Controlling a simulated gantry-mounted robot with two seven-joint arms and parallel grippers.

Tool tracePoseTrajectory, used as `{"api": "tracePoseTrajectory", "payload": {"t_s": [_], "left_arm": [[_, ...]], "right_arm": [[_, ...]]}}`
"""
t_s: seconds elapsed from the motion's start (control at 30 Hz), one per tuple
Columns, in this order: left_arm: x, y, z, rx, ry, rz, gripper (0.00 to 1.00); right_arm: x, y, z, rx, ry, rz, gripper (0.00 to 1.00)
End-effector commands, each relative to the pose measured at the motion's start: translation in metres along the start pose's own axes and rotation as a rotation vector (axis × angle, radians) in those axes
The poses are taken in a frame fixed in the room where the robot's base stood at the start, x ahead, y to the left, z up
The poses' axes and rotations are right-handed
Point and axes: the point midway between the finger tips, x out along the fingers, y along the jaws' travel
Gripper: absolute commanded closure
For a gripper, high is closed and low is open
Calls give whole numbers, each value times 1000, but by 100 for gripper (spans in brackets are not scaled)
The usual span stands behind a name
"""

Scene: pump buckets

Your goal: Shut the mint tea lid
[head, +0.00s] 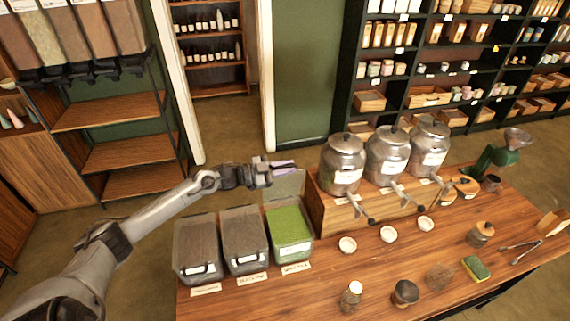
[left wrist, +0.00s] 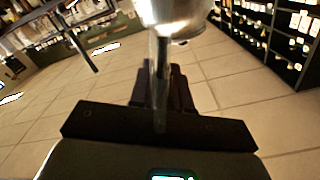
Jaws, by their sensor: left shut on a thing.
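The mint tea bin (head: 291,236) holds bright green leaves and stands at the right end of a row of three bins. Its see-through lid (head: 286,188) stands raised, tilted up at the bin's back edge. My left gripper (head: 284,165) is at the top edge of that lid and is shut on it. In the left wrist view the dark jaws (left wrist: 162,95) show in the middle; the held edge is hard to make out there. My right gripper is in neither view.
Two bins with dark contents, one at the left (head: 195,247) and one in the middle (head: 243,241), stand beside the mint bin. Metal canisters (head: 343,163) stand on a wooden stand (head: 318,208) close to its right. Small white cups (head: 347,244) sit in front.

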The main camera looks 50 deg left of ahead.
Motion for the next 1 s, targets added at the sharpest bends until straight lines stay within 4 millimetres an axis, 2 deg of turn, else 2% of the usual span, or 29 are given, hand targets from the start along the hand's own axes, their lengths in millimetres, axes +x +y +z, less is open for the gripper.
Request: {"api": "tracePoseTrajectory", "payload": {"t_s": [0.27, 0.3, 0.4, 0.77, 1.0], "left_arm": [[0, 0, 0, 1, 2, -1, 100], [0, 0, 0, 1, 2, -1, 77], [0, 0, 0, 0, 1, 0, 62], [-1, 0, 0, -1, 0, 0, 62], [-18, 1, 2, -2, -3, 1, 62]], "right_arm": [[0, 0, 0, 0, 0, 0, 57], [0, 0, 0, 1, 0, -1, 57], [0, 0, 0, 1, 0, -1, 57], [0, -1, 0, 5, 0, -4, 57], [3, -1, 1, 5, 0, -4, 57]]}}
